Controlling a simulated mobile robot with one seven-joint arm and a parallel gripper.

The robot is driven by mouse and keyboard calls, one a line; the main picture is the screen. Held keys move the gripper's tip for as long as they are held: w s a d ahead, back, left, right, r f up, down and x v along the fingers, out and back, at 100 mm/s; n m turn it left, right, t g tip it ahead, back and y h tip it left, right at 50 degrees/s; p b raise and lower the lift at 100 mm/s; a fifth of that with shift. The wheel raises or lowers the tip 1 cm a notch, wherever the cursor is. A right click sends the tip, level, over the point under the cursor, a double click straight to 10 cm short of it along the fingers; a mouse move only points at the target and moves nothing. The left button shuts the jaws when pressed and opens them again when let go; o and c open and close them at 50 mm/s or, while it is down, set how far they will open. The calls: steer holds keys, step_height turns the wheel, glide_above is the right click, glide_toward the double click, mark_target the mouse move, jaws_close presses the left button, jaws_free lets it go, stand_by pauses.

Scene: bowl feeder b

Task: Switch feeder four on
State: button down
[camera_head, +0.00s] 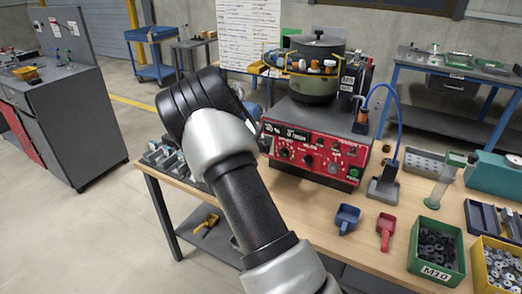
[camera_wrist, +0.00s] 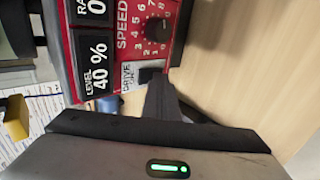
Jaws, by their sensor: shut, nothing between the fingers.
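The feeder is a red control box (camera_head: 318,142) with a dark green bowl (camera_head: 316,82) on top, standing on the wooden bench. Its front carries displays, knobs and a green button (camera_head: 354,172). In the wrist view the red panel (camera_wrist: 118,47) appears turned sideways, with a "LEVEL 40%" display (camera_wrist: 98,66), a SPEED knob (camera_wrist: 157,30) and a DRIVE label (camera_wrist: 128,74). My gripper (camera_wrist: 157,82) is shut and empty, its tips beside the DRIVE label. The tips partly cover that spot; I cannot tell if they touch a switch. My arm hides the gripper in the head view.
A blue scoop (camera_head: 347,218), a red scoop (camera_head: 386,231) and a green M10 bin (camera_head: 436,250) stand on the bench front. A blue hose (camera_head: 397,110) arches right of the feeder. Bare bench lies before the box.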

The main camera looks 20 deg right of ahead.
steer(key=shift+d, duration=0.1)
steer(key=shift+w+r, duration=0.1)
stand_by(0.4)
steer(key=shift+d+r, duration=0.1)
steer(key=shift+r, duration=0.6)
